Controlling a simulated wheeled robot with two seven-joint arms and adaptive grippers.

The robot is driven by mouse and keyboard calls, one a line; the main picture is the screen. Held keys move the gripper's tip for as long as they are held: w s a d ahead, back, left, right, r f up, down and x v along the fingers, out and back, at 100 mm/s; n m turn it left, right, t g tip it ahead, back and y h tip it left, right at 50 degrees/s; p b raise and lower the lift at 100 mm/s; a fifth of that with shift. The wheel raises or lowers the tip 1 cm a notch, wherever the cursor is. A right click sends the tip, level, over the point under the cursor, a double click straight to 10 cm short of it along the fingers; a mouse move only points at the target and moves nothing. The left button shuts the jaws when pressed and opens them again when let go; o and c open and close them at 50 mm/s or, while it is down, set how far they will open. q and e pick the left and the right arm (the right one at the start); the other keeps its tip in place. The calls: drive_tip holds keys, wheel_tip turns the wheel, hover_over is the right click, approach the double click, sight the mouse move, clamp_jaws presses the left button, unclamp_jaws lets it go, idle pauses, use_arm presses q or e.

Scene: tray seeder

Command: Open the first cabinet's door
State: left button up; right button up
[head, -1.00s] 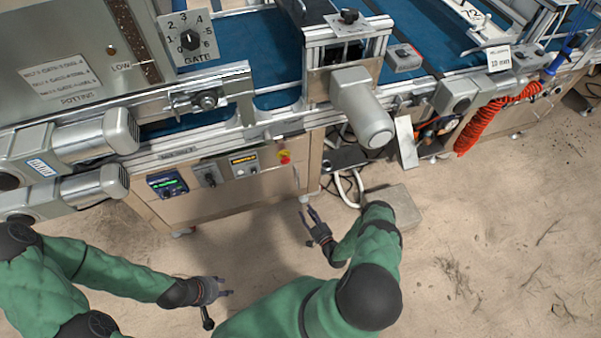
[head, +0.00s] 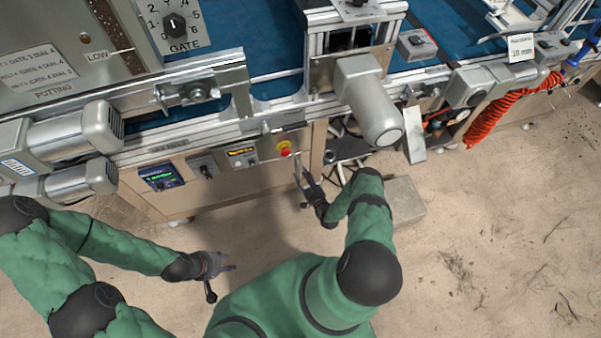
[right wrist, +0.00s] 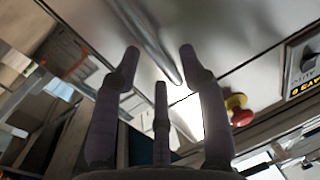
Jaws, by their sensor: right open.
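The first cabinet (head: 235,190) is the beige box under the near conveyor, and its front door looks closed. A slim metal bar handle (right wrist: 150,40) runs up the door in the right wrist view. My right gripper (head: 304,172) is open at the cabinet's right end. In the right wrist view its fingers (right wrist: 158,62) stand on either side of the handle, which is close to them; I cannot tell whether they touch it. My left gripper (head: 230,262) is open and empty over the floor, away from the cabinet.
Control boxes (head: 160,177) and a red emergency knob (head: 284,148) sit along the cabinet's top edge; the knob also shows in the right wrist view (right wrist: 238,108). A grey motor (head: 370,102) overhangs to the right. A grey block (head: 404,200) lies on the floor beside my right arm.

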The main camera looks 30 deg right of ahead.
drive_tip(key=shift+w, duration=1.2)
clamp_jaws()
drive_tip(key=shift+s, duration=0.1)
